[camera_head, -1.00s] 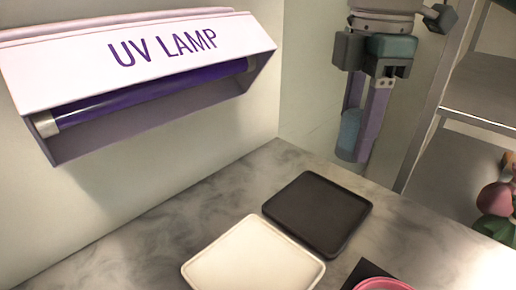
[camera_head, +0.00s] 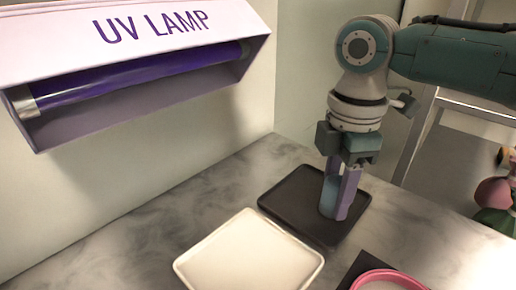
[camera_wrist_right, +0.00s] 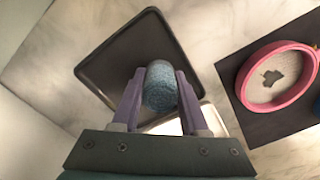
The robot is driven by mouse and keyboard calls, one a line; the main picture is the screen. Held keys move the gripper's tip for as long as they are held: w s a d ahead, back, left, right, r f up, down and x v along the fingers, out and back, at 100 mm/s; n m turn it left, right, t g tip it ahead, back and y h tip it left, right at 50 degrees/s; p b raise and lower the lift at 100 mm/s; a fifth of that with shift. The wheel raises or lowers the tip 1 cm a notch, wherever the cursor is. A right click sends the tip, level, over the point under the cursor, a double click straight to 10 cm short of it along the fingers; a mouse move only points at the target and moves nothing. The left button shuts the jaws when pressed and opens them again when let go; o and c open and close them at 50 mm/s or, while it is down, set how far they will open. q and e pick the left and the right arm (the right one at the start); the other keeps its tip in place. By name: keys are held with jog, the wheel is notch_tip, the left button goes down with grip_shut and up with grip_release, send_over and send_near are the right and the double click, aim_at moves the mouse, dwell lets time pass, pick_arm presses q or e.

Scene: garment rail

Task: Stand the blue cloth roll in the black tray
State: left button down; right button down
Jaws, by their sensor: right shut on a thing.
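The blue cloth roll (camera_head: 328,191) is upright between the fingers of my right gripper (camera_head: 341,205), which is shut on it. In the right wrist view the roll (camera_wrist_right: 160,88) shows end-on between the two purple fingers of the gripper (camera_wrist_right: 159,90). The black tray (camera_head: 290,205) lies flat on the marble counter, and the roll is over its right part. The tray also shows in the right wrist view (camera_wrist_right: 110,62). I cannot tell whether the roll's lower end touches the tray. My left gripper is not in view.
A white tray (camera_head: 248,255) lies in front of the black tray. A pink round dish (camera_head: 390,281) on a dark mat is at the front right. A UV lamp (camera_head: 140,75) hangs on the left wall. Shelving (camera_head: 425,135) stands at the right.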

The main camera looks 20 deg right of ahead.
aim_at(339, 180)
jog(key=shift+f, duration=0.1)
jog(key=c, duration=0.7)
grip_release()
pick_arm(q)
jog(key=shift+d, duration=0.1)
